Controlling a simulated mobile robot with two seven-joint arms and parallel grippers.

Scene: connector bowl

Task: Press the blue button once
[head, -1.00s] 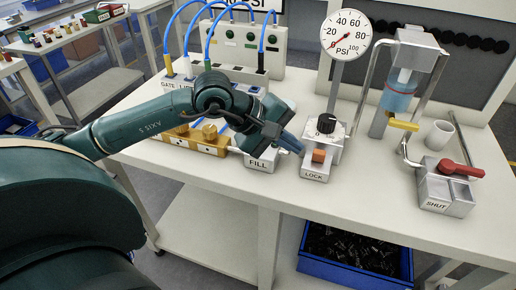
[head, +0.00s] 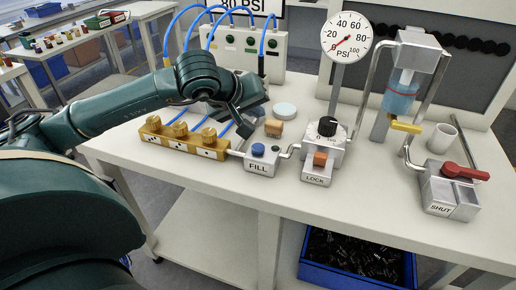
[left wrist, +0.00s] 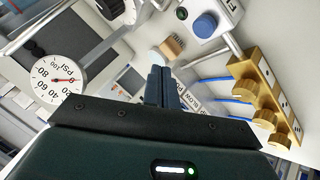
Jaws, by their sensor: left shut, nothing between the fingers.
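The blue button (head: 257,149) stands on top of the metal FILL box (head: 261,168), in front of the middle of the bench. It also shows in the left wrist view (left wrist: 205,25), near the top edge. My left gripper (head: 243,130) is just behind and to the left of the button, apart from it. Its fingers are shut and empty, pointing down toward the bench. In the left wrist view the closed fingers (left wrist: 160,72) point away from the button, which lies up and to the right of them. My right gripper is not in view.
Brass valves (head: 180,130) sit left of the FILL box, with blue hoses behind. The LOCK box (head: 317,175) with an orange button and black knob stands right. A gauge (head: 347,38), a blue cylinder (head: 400,95) and a red-handled SHUT valve (head: 448,190) are farther right.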

